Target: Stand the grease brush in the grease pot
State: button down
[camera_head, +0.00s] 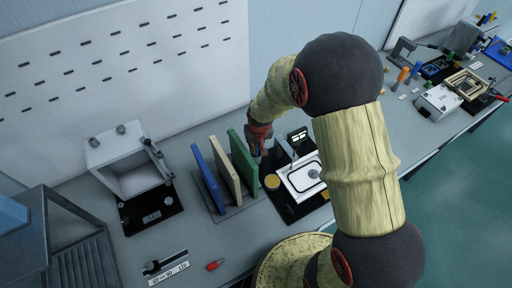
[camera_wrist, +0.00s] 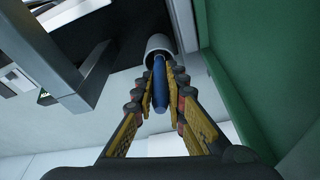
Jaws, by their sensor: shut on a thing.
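My gripper (camera_wrist: 160,92) is shut on the slim blue handle (camera_wrist: 159,82) of what looks like the grease brush. A grey cylinder (camera_wrist: 158,46) shows at the far end of the handle in the wrist view; I cannot tell whether it is part of the brush or a holder around it. The brush tip is hidden. In the head view, my gripper (camera_head: 260,146) is beside the green panel, and the brush is not clear there. A round yellow-topped thing (camera_head: 272,181), apparently the grease pot, is on the dark mat just below my gripper in the picture.
The green panel (camera_head: 243,158) stands close left of my gripper, with beige (camera_head: 225,170) and blue (camera_head: 207,179) panels beyond. A white tray-like fixture (camera_head: 303,177) is to the right. An open grey box (camera_head: 128,165) is farther left.

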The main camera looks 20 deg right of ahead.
jog(key=shift+f, duration=0.2)
jog(key=c, duration=2.3)
grip_release()
jog(key=shift+f, duration=0.15)
jog(key=o, duration=0.4)
jog(key=shift+o, duration=0.4)
